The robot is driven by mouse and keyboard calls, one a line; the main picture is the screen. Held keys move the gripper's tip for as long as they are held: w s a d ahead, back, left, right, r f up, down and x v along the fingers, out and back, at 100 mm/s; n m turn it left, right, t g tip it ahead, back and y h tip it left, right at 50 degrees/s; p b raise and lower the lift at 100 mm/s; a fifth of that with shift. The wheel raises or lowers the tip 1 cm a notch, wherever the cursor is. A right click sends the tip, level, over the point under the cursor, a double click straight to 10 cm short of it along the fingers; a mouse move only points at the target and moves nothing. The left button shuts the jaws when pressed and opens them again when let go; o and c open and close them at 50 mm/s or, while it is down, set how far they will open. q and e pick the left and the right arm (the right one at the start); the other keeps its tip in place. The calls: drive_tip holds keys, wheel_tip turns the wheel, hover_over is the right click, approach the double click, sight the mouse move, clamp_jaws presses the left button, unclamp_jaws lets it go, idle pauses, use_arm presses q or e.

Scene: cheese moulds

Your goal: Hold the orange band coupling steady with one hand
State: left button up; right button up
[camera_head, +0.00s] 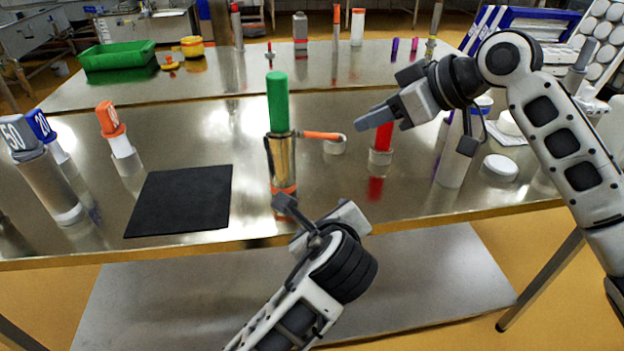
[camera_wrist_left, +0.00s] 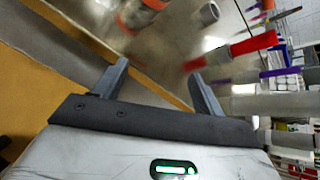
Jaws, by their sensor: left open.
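The coupling (camera_head: 281,165) is a shiny brass-coloured cylinder with an orange band (camera_head: 284,190) near its foot. It stands upright near the table's front edge, with a green cylinder (camera_head: 278,100) rising from its top. My left gripper (camera_head: 318,209) is open and empty in front of the coupling, low by the table edge. In the left wrist view the open jaws (camera_wrist_left: 158,70) have nothing between them; a blurred orange-banded piece (camera_wrist_left: 135,16) shows beyond. My right gripper (camera_head: 376,122) hangs above the table beside a red cylinder (camera_head: 383,136); its jaw gap is unclear.
A black mat (camera_head: 180,200) lies left of the coupling. An orange-capped piece (camera_head: 113,125) and numbered pieces (camera_head: 50,180) stand further left. An orange bar (camera_head: 322,135) and a small pale ring (camera_head: 335,147) are right of the coupling. A green tray (camera_head: 118,56) sits on the rear table.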

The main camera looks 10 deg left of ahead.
sight(279, 161)
use_arm(q)
wheel_tip(279, 161, up, 9)
drive_tip(key=s+a+m+y, duration=0.1)
drive_tip(key=a+m+y, duration=0.15)
drive_tip(key=y, duration=0.25)
drive_tip(key=x, duration=1.5)
drive_tip(key=shift+w+f, duration=0.1)
drive_tip(key=shift+f, duration=0.1)
